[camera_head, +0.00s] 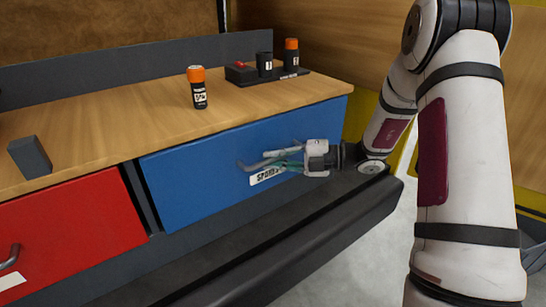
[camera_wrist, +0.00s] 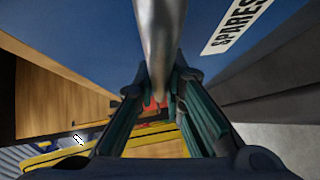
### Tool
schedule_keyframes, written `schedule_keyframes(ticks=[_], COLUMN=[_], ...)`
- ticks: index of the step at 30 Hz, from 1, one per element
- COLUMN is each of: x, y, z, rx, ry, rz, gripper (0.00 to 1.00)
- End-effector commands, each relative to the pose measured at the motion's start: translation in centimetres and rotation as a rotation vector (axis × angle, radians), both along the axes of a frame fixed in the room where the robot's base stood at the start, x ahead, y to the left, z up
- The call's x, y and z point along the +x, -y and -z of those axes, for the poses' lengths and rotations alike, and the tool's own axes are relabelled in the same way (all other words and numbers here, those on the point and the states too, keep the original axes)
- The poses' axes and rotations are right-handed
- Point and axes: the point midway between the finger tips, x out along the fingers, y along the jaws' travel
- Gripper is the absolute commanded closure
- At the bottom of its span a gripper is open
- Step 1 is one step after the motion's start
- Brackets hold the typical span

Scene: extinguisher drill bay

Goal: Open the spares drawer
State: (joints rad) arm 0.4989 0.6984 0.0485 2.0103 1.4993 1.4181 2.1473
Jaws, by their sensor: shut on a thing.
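The spares drawer (camera_head: 215,150) has a blue front under the right part of the workbench. I see no clear gap between its front and the bench edge. Its white label (camera_head: 264,178) is partly covered by my gripper (camera_head: 268,161); in the wrist view the label (camera_wrist: 236,26) reads SPARES. The drawer's grey bar handle (camera_head: 247,166) runs as a metal bar (camera_wrist: 160,38) between my fingers in the wrist view. My gripper (camera_wrist: 160,88) is shut on this handle, reaching in from the right.
A red drawer (camera_head: 75,232) is to the left. On the wooden benchtop (camera_head: 130,125) stand an orange-capped canister (camera_head: 199,90), a grey block (camera_head: 30,157) and a dark rack (camera_head: 262,78) with small items. A dark ledge (camera_head: 300,235) runs below the drawers.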

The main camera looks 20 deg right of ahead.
Motion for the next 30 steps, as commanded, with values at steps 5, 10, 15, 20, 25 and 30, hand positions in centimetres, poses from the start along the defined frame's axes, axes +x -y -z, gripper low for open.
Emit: schedule_keyframes(ticks=[5,10,15,20,25,30], x=[-2.0,-4.8,-7.9,-10.8,-13.8,-16.9], y=[0.7,1.6,2.6,3.6,4.6,5.6], z=[-0.3,-0.3,-0.3,-0.3,-0.3,-0.2], rx=[0.003,0.003,0.005,0.003,0.003,0.004], ry=[-0.007,-0.008,-0.008,-0.008,-0.008,-0.006], rz=[0.004,0.005,0.005,0.005,0.006,0.005], gripper=[1.00,1.00,1.00,1.00,1.00,1.00])
